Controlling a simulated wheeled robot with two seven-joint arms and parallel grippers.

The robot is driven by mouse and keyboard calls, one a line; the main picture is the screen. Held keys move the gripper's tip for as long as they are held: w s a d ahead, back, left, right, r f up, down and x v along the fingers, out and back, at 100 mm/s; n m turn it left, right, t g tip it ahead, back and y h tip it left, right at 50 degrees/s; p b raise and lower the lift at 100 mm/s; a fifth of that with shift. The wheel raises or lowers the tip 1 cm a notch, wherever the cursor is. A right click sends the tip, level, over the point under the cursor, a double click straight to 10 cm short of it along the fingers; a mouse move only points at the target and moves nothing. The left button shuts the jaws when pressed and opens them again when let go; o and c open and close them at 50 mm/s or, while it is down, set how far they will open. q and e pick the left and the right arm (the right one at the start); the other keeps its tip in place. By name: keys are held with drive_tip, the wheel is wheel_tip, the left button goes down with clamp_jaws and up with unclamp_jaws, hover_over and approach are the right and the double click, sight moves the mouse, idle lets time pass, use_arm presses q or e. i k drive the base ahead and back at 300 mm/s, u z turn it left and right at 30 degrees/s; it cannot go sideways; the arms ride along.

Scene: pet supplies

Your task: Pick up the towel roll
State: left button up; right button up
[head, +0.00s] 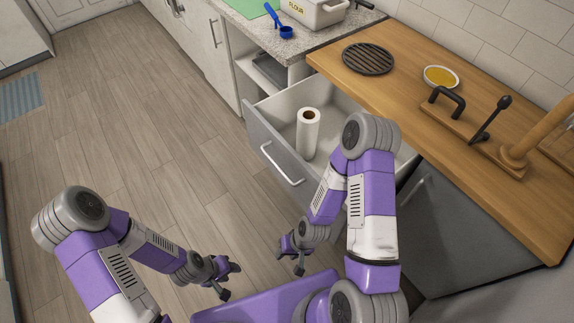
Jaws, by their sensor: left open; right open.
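A white towel roll (307,135) with a brown core stands upright inside an open drawer (271,148) below the counter. My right gripper (290,259) is open and empty, low in front of the drawer and apart from the towel roll. My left gripper (229,281) is open and empty, further left over the floor. My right arm covers part of the drawer's right side.
The wooden counter (420,105) above the drawer holds a round black grate (368,58), a yellow-filled bowl (441,77) and a black-handled board. A stone counter (280,42) with a flour bin (313,11) and blue scoop (282,28) is behind.

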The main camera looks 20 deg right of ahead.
sight(309, 118)
drive_tip(key=u, duration=1.2)
drive_tip(key=i, duration=1.5)
drive_tip(key=z, duration=2.55)
